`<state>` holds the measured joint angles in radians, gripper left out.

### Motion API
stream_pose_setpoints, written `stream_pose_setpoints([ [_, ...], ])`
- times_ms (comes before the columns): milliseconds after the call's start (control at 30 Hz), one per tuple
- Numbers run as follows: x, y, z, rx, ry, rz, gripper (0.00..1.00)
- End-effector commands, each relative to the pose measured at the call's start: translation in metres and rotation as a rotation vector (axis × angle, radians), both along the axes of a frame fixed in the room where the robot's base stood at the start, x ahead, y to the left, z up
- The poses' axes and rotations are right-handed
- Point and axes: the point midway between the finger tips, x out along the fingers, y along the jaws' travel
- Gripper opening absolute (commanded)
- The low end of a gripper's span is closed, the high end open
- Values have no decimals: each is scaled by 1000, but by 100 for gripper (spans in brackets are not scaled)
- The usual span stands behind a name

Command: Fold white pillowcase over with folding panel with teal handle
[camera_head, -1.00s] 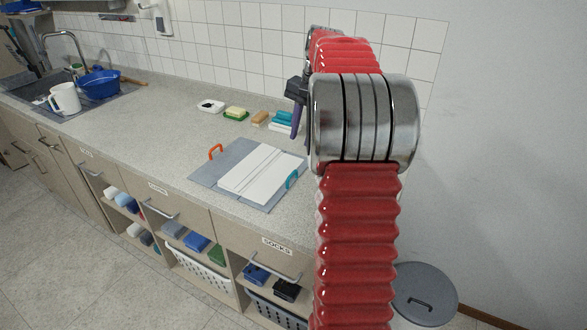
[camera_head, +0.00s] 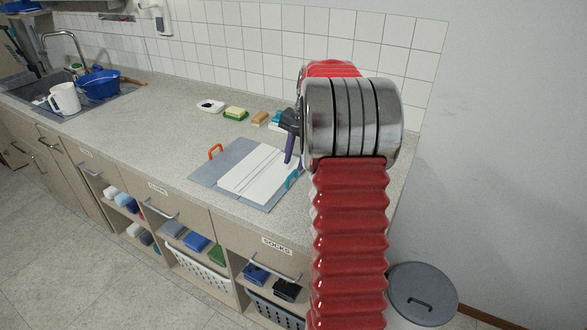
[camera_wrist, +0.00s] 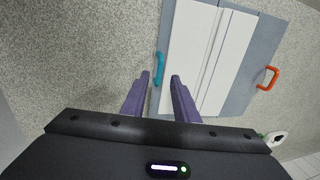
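The white pillowcase (camera_head: 258,172) lies flat on the grey folding board (camera_head: 213,177) on the counter. It also shows in the wrist view (camera_wrist: 205,50). The teal handle (camera_wrist: 159,68) is on the board's edge beside the pillowcase; in the head view (camera_head: 291,182) it is partly hidden by my arm. An orange handle (camera_head: 216,152) is on the opposite side of the board. My gripper (camera_wrist: 160,76) is open and empty, its purple fingers apart above the counter with the teal handle showing beyond and between their tips. I cannot tell its exact height over the handle.
A white dish (camera_head: 210,106), a yellow sponge on a green tray (camera_head: 236,113) and a tan block (camera_head: 259,118) stand behind the board. A blue basin (camera_head: 99,83) and white pitcher (camera_head: 64,98) are by the sink. The counter left of the board is clear.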

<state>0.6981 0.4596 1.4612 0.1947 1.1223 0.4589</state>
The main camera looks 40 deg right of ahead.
Motion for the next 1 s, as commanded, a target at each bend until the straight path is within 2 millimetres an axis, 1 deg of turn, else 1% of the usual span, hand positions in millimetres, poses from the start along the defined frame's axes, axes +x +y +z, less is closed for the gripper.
stream_pose_setpoints([
  [33, 1, 1, -9, 3, 3, 1, 27],
  [100, 3, 2, -19, 2, 3, 1, 27],
  [300, 7, 3, -37, 2, 2, 0, 27],
  [400, 7, 3, -40, 2, 2, 0, 27],
  [667, 7, 3, -40, 1, 1, -1, 26],
  [1000, 7, 2, -40, 1, 0, -1, 3],
])
